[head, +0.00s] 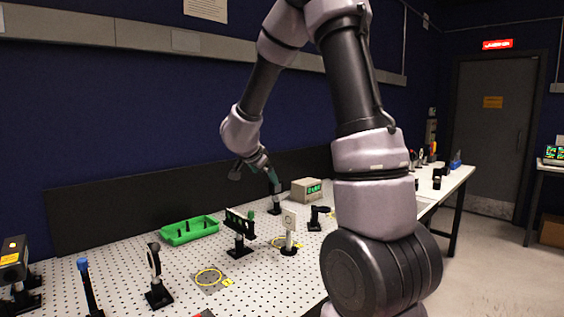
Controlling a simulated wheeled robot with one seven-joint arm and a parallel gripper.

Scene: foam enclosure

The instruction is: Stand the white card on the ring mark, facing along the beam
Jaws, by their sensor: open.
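The white card (289,219) stands upright on a short post with a round base, right of the middle of the bench. A yellow ring mark (209,278) with a small yellow tag lies on the perforated bench top, to the left and nearer; nothing stands in it. My gripper (252,174) is open and hangs above the back of the bench, behind and left of the card and apart from it. Its fingertips are small and dark, and I see nothing held between them. No beam line is visible.
A round mount (154,272) and a blue-topped post (86,282) stand left of the ring. A green tray (189,231) and a display box (306,190) are at the back. A yellow-labelled black box (13,258) is far left.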

